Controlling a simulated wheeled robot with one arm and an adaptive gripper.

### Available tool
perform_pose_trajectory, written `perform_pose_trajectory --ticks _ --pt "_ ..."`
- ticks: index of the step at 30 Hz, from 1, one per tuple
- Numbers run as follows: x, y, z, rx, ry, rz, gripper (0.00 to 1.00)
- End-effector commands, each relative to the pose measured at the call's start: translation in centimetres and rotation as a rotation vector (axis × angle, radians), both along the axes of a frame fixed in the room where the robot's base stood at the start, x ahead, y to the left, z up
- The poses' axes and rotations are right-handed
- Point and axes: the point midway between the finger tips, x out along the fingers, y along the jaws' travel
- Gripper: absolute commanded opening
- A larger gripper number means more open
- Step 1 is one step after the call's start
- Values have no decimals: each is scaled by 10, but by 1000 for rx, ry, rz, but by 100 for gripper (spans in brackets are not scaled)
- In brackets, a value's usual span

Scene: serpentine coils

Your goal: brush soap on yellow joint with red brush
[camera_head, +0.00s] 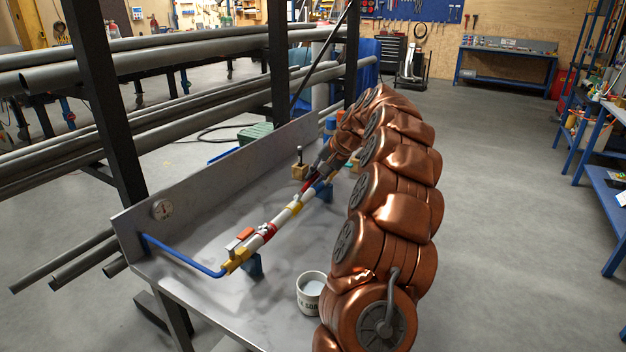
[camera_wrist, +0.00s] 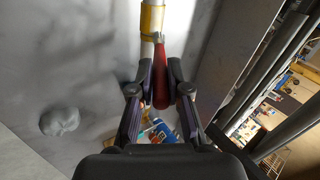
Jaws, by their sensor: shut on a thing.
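My gripper (camera_wrist: 158,90) is shut on the red brush (camera_wrist: 161,72), whose red body shows between the two dark fingers. In the wrist view the brush points up the picture, along the pipe. Its far end is just below and beside a yellow joint (camera_wrist: 152,18); I cannot tell whether they touch. In the head view my gripper (camera_head: 322,165) is low over the far part of the white pipe. A yellow joint (camera_head: 294,207) sits mid-pipe; another yellow fitting (camera_head: 235,258) is at the near end. The white soap bucket (camera_head: 311,295) stands on the table.
The pipe rests on blue supports (camera_head: 253,265) on the grey metal table (camera_head: 200,295). A small wooden block (camera_head: 300,172) with an upright dark handle stands behind the pipe. Dark rack posts (camera_head: 105,100) and long pipes stand at left.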

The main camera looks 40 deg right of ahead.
Motion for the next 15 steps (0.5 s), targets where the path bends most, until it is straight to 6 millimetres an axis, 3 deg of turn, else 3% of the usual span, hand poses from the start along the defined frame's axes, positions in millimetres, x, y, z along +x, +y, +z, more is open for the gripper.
perform_pose_trajectory --ticks 15 --pt "-5 14 0 0 -3 -1 0"
